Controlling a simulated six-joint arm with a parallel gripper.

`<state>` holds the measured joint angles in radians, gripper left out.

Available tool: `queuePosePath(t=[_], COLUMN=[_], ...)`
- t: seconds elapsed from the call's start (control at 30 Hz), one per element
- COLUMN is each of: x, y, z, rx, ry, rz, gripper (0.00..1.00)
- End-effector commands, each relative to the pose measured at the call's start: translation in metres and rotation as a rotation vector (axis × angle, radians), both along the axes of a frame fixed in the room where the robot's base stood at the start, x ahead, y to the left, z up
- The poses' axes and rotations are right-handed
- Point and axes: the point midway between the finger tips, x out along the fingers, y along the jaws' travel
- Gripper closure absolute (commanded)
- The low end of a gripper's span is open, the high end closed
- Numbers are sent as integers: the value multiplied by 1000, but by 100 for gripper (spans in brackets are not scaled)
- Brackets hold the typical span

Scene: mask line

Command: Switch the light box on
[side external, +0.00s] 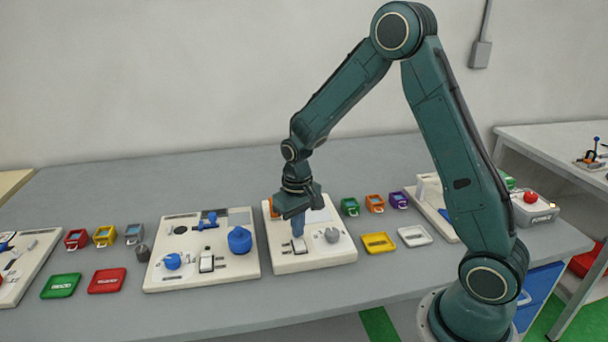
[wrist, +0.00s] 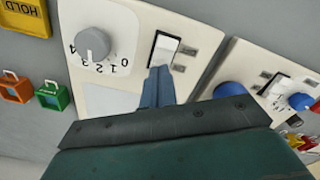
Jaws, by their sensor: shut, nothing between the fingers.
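The light box appears to be the cream panel (side external: 315,262) under my gripper; it also shows in the wrist view (wrist: 125,22). It carries a white rocker switch (wrist: 165,48) in a dark frame, a grey dial (wrist: 93,43) with numbers around it, and a pale square plate (wrist: 108,100). My gripper (side external: 298,234) points down at the switch, fingers shut and empty. In the wrist view the fingertips (wrist: 159,70) are at the near end of the switch. I cannot tell whether they touch it. The gripper body hides part of the panel.
A second cream panel (side external: 215,272) with blue knobs stands just left. Small coloured boxes line the back, including a green one (side external: 350,206). Red and green trays lie at the left.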

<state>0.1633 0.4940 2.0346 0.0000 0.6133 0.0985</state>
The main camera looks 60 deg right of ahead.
Motion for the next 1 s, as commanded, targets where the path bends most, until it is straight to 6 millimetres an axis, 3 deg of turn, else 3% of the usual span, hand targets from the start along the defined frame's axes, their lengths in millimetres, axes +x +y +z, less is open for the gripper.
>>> queuePosePath(t=[1.0], x=[0], y=[0], z=[-10], rx=[0], ry=[1], rz=[0], gripper=[100])
